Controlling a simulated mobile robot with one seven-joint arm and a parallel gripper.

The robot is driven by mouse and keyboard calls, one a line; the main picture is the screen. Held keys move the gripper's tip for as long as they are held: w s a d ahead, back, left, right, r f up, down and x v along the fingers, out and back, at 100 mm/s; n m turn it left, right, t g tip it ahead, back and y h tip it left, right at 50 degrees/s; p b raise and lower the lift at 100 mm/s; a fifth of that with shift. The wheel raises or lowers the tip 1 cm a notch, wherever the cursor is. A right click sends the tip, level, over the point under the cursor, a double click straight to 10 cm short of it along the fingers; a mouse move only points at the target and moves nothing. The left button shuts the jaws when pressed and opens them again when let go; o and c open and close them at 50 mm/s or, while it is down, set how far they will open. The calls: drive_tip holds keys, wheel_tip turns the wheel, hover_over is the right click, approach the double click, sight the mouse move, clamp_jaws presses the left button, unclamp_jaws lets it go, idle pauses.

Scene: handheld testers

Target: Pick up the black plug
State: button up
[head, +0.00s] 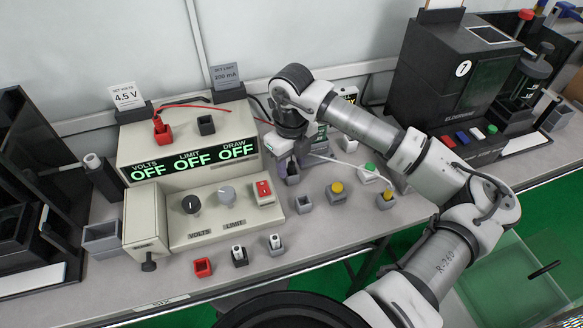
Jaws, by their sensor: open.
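I cannot pick out the black plug with certainty. A small dark upright piece (292,168) stands in a grey holder (293,179) right of the power supply, and it is too small to tell if it is the plug. My gripper (290,158) points down just above that holder. Its fingertips are small and partly hidden, and no held object shows. The power supply (190,150) reads OFF three times. A red plug (158,123) stands in its red socket (163,136); the black socket (206,125) beside it looks empty.
A white lead crosses the bench near my gripper. A black machine (440,75) stands at back right.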

clamp_jaws()
idle(0.4)
drive_tip(key=shift+r, duration=0.15)
